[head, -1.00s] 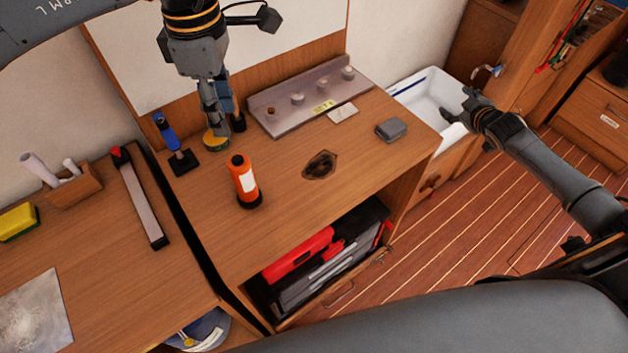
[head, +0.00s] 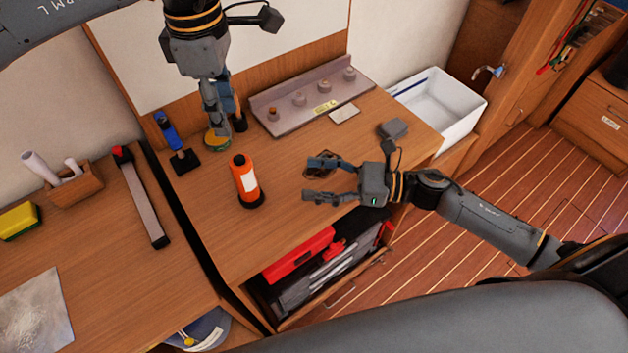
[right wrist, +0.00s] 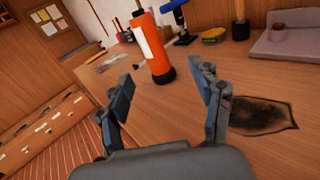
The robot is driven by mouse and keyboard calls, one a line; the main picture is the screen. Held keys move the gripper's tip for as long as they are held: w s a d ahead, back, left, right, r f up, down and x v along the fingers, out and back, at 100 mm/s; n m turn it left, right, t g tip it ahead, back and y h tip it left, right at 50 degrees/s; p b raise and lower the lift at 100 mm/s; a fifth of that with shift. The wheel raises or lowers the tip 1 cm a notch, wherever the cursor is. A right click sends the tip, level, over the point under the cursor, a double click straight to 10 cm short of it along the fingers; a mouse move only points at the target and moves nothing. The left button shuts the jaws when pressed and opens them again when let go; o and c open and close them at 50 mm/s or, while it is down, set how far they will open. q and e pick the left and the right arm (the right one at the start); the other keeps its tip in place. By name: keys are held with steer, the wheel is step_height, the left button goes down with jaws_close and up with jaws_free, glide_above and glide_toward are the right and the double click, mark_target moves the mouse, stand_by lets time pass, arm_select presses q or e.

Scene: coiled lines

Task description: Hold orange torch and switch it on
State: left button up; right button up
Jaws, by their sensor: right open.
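The orange torch (head: 244,180) stands upright on the wooden desk, with a white label, a black top and a black base. It also shows in the right wrist view (right wrist: 152,47), ahead of and between my fingers. My right gripper (head: 312,180) is open and empty, to the right of the torch and apart from it, its fingers pointing at it. My left gripper (head: 217,138) points down behind the torch, over a round yellow-green object (head: 216,141); whether it touches or grips that object I cannot tell.
A blue-handled tool (head: 172,138) stands on a black base left of my left gripper. A dark burn mark (right wrist: 262,116) lies on the desk near my right gripper. An open shelf holds a red case (head: 298,254).

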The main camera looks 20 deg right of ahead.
mark_target(245, 179)
steer(key=shift+s+a+n+g, duration=0.4)
steer(key=shift+s+a+n, duration=0.1)
steer(key=shift+n, duration=0.1)
steer(key=x, duration=1.3)
steer(key=shift+w+a+r, duration=0.1)
steer(key=shift+w+a, duration=0.1)
steer(key=shift+a, duration=0.1)
arm_select(q)
steer(key=shift+c, duration=0.4)
arm_select(e)
jaws_close()
arm_select(q)
jaws_close()
